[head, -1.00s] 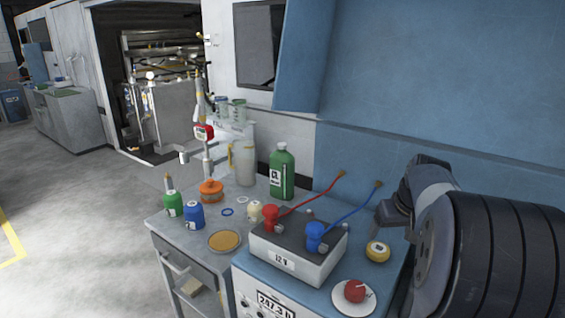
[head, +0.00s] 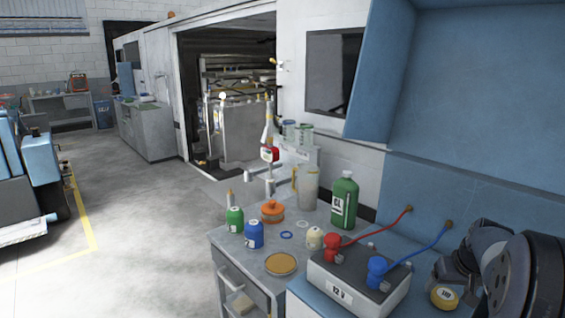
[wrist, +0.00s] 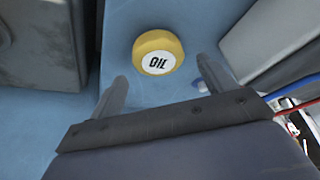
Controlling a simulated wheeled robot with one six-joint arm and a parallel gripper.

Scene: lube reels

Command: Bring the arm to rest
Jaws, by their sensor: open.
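My arm shows at the right edge of the head view, dark and folded. In the wrist view my gripper (wrist: 160,92) is open, its two fingers apart with nothing between them. A yellow oil cap (wrist: 158,52) marked "OIL" lies on the blue bench top, just beyond the fingertips and not touching them. The same cap shows in the head view (head: 445,297) beside the arm. The gripper's fingers cannot be made out in the head view.
A 12 V battery (head: 355,287) with red and blue clamps stands left of the arm. Open floor (head: 160,215) lies left.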

